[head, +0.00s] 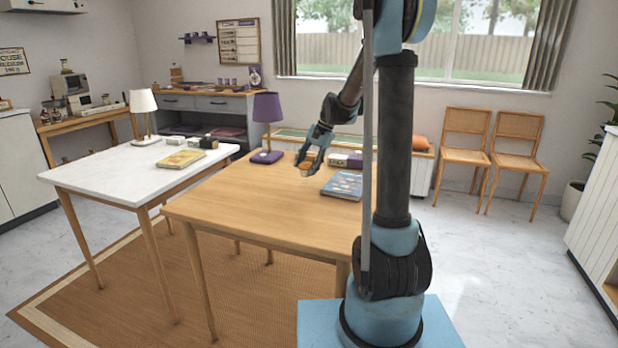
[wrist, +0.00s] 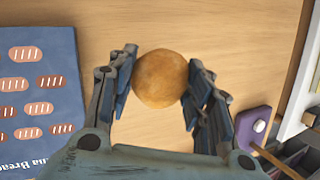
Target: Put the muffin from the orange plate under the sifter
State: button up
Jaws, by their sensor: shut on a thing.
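The muffin, with a round golden-brown top (wrist: 160,78), sits between the fingers of my gripper (wrist: 160,90) in the wrist view. My gripper is shut on it, with a finger on either side. In the head view my gripper (head: 308,160) is over the far part of the wooden table, and the muffin (head: 306,167) shows small at the fingertips. It looks held above the tabletop, but the gap is hard to judge. I cannot make out an orange plate or a sifter in either view.
A blue book (head: 343,185) lies right of my gripper on the wooden table (head: 250,205). A purple lamp (head: 267,108) stands left of it. A white marble table (head: 110,172) holds a white lamp (head: 143,103) and a yellow book (head: 181,158). The wooden table's near half is clear.

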jog(key=shift+f, duration=2)
jog(key=o, duration=1.1)
jog(key=shift+c, duration=0.2)
